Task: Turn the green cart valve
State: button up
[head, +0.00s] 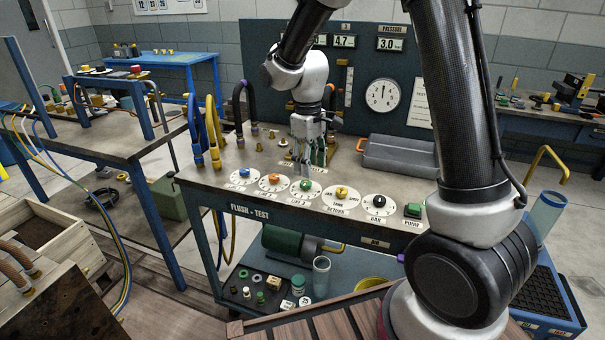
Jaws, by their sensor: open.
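The green valve (306,184) is a small knob on a round white dial, in the middle of a row of dials along the front of the flush-test cart (250,209). A blue knob (243,172) and an orange knob (273,179) stand to its left. A yellow knob (341,192) and a black knob (379,201) stand to its right. My gripper (315,166) is open and points down, just above and behind the green valve in this view. It appears empty. I cannot tell its exact gap from the knob.
A green pump switch (413,210) sits at the cart's right end. Blue and yellow hoses (205,125) rise at its left. A grey case (400,155) lies behind the dials. A back panel (345,70) carries gauges. Bottles and fittings stand on the lower shelf (340,262).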

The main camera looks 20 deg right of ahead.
aim_at(305, 182)
jog(key=shift+w+a+r+n+t, duration=0.2)
jog(key=shift+w+r+n, duration=0.1)
jog(key=shift+w, duration=0.35)
jog(key=shift+w+a+r+n+t, duration=0.1)
jog(key=shift+w+r+n+t, duration=0.15)
jog(key=shift+w, duration=0.35)
jog(key=shift+s+f, duration=0.15)
notch_tip(305, 182, down, 8)
jog(key=shift+r, duration=0.25)
jog(key=c, duration=1.1)
jog(key=shift+o, duration=0.2)
